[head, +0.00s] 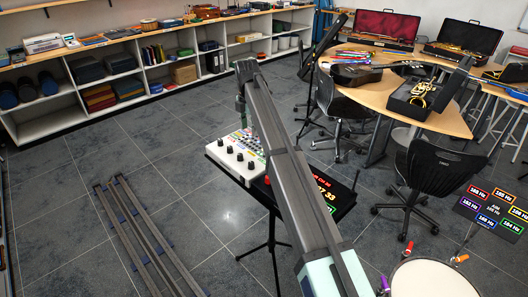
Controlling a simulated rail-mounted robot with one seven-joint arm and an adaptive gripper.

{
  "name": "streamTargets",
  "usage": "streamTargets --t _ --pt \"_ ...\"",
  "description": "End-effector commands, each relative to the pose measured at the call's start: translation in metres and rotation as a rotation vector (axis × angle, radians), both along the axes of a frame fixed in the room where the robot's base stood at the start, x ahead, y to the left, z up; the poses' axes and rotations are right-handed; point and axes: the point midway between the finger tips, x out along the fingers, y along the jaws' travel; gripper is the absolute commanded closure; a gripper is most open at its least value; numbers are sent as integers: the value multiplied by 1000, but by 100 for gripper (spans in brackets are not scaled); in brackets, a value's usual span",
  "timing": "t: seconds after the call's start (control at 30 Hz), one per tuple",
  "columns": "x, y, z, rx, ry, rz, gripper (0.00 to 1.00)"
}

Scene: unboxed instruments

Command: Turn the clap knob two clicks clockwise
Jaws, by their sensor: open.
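A white instrument box (236,158) with several black knobs on its near face and colored controls on top stands on a dark stand in the middle of the head view. The labels are too small to read, so I cannot tell which knob is the clap knob. My arm crosses in front and hides the box's right part. My gripper (241,118) is at the far end of the arm, small and partly hidden, above the box's back edge in the picture. It is open, with nothing visible in it. I cannot tell its distance from the knobs.
A drum (432,279) is at the lower right. A black chair (434,172) and a curved table (443,118) are right. Metal rails (140,240) lie left.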

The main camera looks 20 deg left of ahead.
Motion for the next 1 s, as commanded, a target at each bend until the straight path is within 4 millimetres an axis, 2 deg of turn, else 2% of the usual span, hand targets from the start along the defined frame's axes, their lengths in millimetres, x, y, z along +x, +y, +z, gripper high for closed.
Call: streamTargets --t 0.1,0.27,0.8,1.0 --pt "-3 -1 1 -1 23 13 47" --pt "-4 -1 -16 -1 24 12 47" --pt "-3 -2 -118 -2 22 10 47" --pt "-3 -1 -150 -2 22 9 47"
